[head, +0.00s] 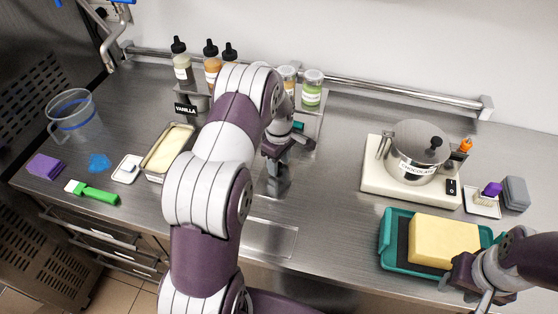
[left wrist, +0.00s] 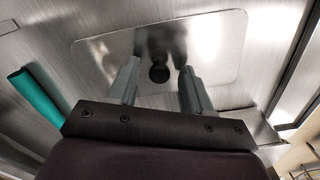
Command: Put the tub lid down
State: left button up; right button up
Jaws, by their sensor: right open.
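The tub lid (left wrist: 215,45) is a shiny steel plate with rounded corners and a dark round knob (left wrist: 159,73), seen in the left wrist view. It looks flat, but I cannot tell what it rests on. My left gripper (head: 277,158) points down over the middle of the counter. In the left wrist view its two fingers (left wrist: 159,88) are apart on either side of the knob, with a gap at each side. In the head view my left arm hides much of this area. An open steel tub (head: 168,150) of pale cream stands to the left. My right gripper (head: 466,278) is open beside the yellow block.
A yellow block (head: 444,242) sits on a teal tray (head: 396,225) at the right. Behind it is a pot (head: 418,150) on a white base. Dropper bottles (head: 181,60) and jars line the back. A green-handled brush (head: 95,193) and a jug (head: 73,115) are at the left.

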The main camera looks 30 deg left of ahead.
aim_at(279, 164)
pick_arm(q)
jog(key=shift+r, duration=0.15)
jog(key=shift+w+r, duration=0.1)
jog(key=shift+r, duration=0.25)
notch_tip(279, 164, up, 11)
jog(key=s+d+m, duration=0.6)
jog(key=s+m, duration=0.2)
jog(key=s, duration=0.2)
jog(key=s+d+m+t, duration=0.1)
jog(key=s+d+m, duration=0.5)
jog(key=s+m, duration=0.2)
jog(key=shift+s+r+m+b, duration=0.3)
jog(key=shift+s+r, duration=0.1)
jog(key=shift+s, duration=0.55)
jog(key=shift+s, duration=0.1)
